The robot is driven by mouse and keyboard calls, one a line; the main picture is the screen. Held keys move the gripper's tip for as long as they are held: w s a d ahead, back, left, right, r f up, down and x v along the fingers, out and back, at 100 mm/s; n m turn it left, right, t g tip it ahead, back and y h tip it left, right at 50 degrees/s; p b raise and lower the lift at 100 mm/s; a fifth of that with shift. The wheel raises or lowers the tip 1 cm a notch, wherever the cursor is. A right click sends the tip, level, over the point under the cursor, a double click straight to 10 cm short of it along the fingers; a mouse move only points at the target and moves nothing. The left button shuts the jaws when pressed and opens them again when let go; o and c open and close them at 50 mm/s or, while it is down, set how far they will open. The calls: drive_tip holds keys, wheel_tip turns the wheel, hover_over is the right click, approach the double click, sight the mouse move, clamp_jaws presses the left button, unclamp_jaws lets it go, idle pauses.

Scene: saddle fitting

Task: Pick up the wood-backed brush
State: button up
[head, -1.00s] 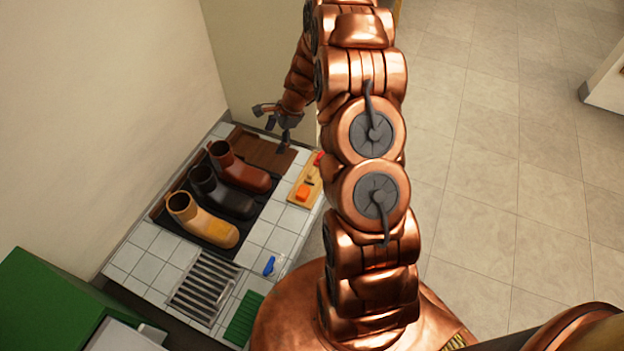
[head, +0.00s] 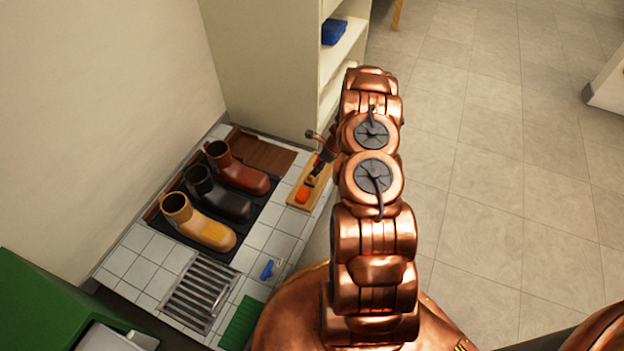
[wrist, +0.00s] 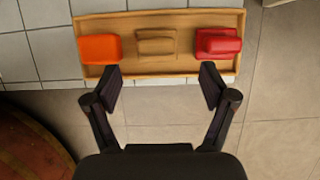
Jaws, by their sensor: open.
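The wood-backed brush (wrist: 156,43) appears to be the tan-brown block in the middle of a shallow wooden tray (wrist: 180,67), between an orange block (wrist: 100,48) and a red block (wrist: 218,42). My gripper (wrist: 160,82) is open and empty in the wrist view. Its two fingertips are apart, at the tray's near edge, to either side of the brush's line and short of it. In the head view my gripper (head: 314,168) is over the tray (head: 296,206); it and my arm partly cover the tray's far end. The brush's bristles are not visible.
Left of the tray, a tan boot (head: 212,232), a black boot (head: 222,200) and a red-brown boot (head: 240,176) stand on a dark mat. A floor grate (head: 200,290) and a small blue object (head: 267,269) lie nearer. A shelf unit (head: 270,80) rises behind; open floor lies right.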

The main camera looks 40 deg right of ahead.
sight(312, 177)
drive_tip(key=b+x, duration=0.3)
drive_tip(key=x, duration=0.4)
drive_tip(key=shift+a+f, duration=0.15)
drive_tip(key=shift+a, duration=0.1)
drive_tip(key=c, duration=1.3)
